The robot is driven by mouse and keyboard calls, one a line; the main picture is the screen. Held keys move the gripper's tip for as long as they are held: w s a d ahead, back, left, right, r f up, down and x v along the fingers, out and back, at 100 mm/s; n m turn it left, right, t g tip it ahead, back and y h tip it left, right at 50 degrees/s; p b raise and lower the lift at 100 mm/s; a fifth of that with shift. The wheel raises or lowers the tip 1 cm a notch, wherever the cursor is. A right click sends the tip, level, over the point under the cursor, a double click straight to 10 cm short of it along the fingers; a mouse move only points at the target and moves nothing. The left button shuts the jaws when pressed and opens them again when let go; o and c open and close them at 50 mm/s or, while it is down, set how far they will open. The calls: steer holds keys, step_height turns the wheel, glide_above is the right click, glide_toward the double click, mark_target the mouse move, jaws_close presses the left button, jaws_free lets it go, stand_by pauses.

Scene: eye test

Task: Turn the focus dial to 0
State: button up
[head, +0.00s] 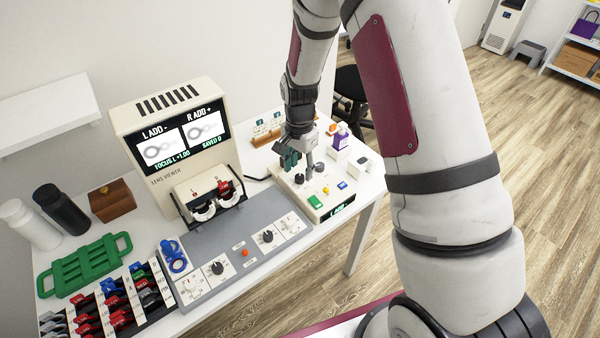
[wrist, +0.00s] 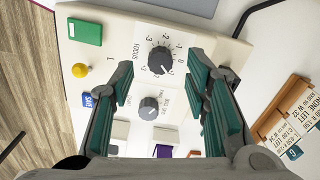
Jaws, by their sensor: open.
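The focus dial (wrist: 160,59) is a dark round knob on the pale control box (head: 345,196), ringed by numbers from -3 to 3 with FOCUS beside it. It also shows in the head view (head: 300,179). I cannot surely read its pointer. The lens viewer screen (head: 180,139) reads FOCUS L +1.00 and SAVED 0. My gripper (wrist: 159,62) is open, with green-padded fingers. In the wrist view its fingertips lie on either side of the focus dial; in the head view they are just above the box. I cannot tell whether they touch the dial.
A second grey dial (wrist: 149,107) sits close to the focus dial. A green button (wrist: 85,32), a yellow knob (wrist: 80,70) and a blue button (wrist: 88,101) share the box.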

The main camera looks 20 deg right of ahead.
mark_target(300, 178)
steer(key=shift+f, duration=1.45)
jaws_close()
steer(key=shift+n, duration=0.3)
steer(key=n, duration=0.4)
steer(key=shift+b, duration=0.3)
steer(key=shift+n, duration=2)
